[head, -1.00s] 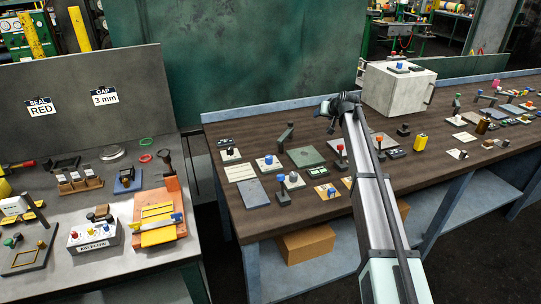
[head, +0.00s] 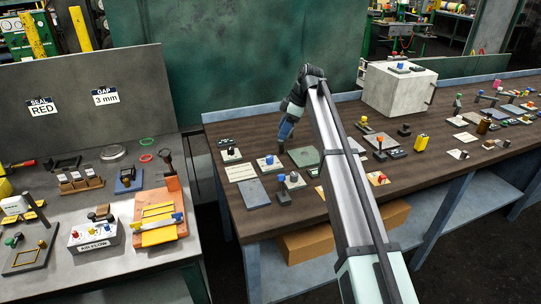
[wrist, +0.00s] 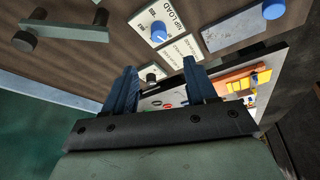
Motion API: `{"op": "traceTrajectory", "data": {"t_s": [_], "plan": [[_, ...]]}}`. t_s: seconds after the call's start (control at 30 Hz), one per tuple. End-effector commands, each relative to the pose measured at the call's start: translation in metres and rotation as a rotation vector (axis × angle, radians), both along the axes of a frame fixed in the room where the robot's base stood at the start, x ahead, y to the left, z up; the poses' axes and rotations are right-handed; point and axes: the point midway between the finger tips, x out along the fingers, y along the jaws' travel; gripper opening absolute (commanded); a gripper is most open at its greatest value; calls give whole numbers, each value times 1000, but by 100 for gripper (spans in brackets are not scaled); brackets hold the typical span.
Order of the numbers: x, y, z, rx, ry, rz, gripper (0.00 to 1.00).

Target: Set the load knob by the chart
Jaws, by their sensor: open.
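The load knob is a blue knob (wrist: 160,31) on a white plate lettered "NIP LOAD" (wrist: 178,17) in the wrist view. In the head view this looks like the blue knob (head: 269,159) on the left part of the dark bench. A pale printed card (wrist: 181,49), likely the chart, lies beside the plate; it also shows in the head view (head: 240,172). Its text is too small to read. My gripper (head: 282,146) points down near the knob, a little to its right in the head view. Its blue fingers (wrist: 158,78) are apart and empty, not touching the knob.
A small plate with a black knob (wrist: 151,76) sits near the card. A grey pad (head: 251,192), another blue knob (head: 281,179) and a green pad (head: 304,157) are close by. A white box (head: 398,90) stands further right. Signs (head: 42,108) read "SEAL RED" and "GAP 3 mm".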

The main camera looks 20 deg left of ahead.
Motion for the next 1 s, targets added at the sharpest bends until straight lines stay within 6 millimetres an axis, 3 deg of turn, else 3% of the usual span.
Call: {"op": "traceTrajectory", "data": {"t_s": [0.6, 1.0], "plan": [[-14, 35, -94, -1, 0, -4, 57], [-17, 45, -117, 0, 0, -4, 57]]}}
